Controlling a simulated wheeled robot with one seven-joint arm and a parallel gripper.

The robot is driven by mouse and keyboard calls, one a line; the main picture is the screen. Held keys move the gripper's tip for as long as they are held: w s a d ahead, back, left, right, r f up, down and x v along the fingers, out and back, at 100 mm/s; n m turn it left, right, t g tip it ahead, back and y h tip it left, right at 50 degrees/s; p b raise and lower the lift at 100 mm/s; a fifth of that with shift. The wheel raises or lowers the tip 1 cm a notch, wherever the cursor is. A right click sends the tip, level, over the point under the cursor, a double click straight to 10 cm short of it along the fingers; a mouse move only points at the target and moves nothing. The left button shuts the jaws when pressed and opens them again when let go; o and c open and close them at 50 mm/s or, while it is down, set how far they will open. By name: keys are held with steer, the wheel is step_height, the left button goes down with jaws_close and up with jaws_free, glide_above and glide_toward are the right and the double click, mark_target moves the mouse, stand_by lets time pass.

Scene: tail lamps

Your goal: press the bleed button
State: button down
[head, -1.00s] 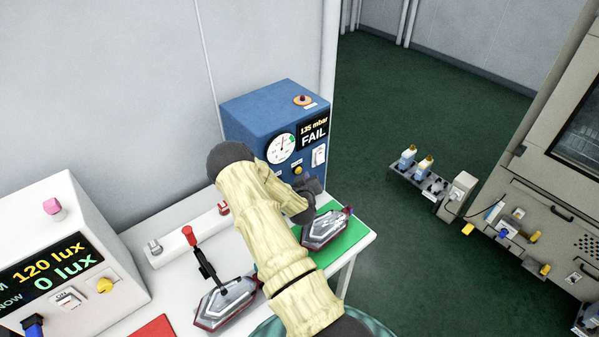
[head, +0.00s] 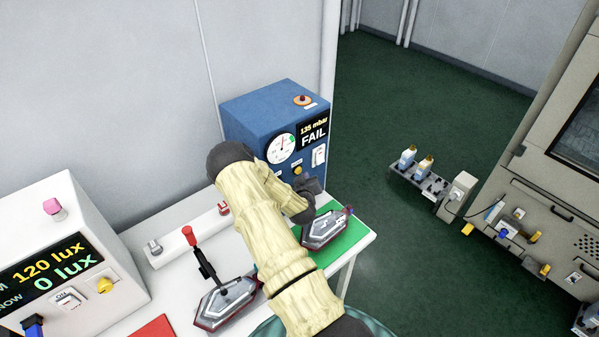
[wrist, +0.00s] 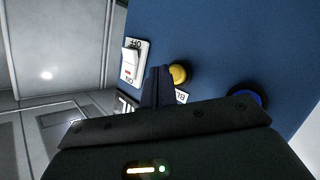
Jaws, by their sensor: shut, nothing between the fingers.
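The yellow button (head: 298,170) is on the front of the blue test box (head: 262,108), below the gauge. In the wrist view the yellow button (wrist: 179,73) has a partly hidden label starting "BL" (wrist: 181,97) beside it. My gripper (wrist: 160,72) is shut and empty. Its tips are close to the box front and overlap the left edge of the yellow button in the wrist view; I cannot tell whether they touch it. In the head view my arm partly hides the gripper. The box display (head: 313,135) reads 135 mbar, FAIL.
A white rocker switch (wrist: 132,62) and a blue round fitting (wrist: 246,95) flank the yellow button. A tail lamp (head: 326,230) lies on the green mat (head: 352,240) before the box. A lux box (head: 60,235) stands left.

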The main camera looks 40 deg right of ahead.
steer(key=shift+w+d+b, duration=0.1)
steer(key=shift+w+b, duration=0.05)
steer(key=shift+b, duration=0.15)
steer(key=shift+w+b, duration=0.4)
steer(key=shift+w, duration=0.35)
stand_by(1.2)
steer(key=shift+s, duration=0.9)
steer(key=shift+s, duration=0.15)
steer(key=shift+s+d, duration=0.1)
steer(key=shift+s, duration=2.3)
steer(key=shift+w, duration=0.1)
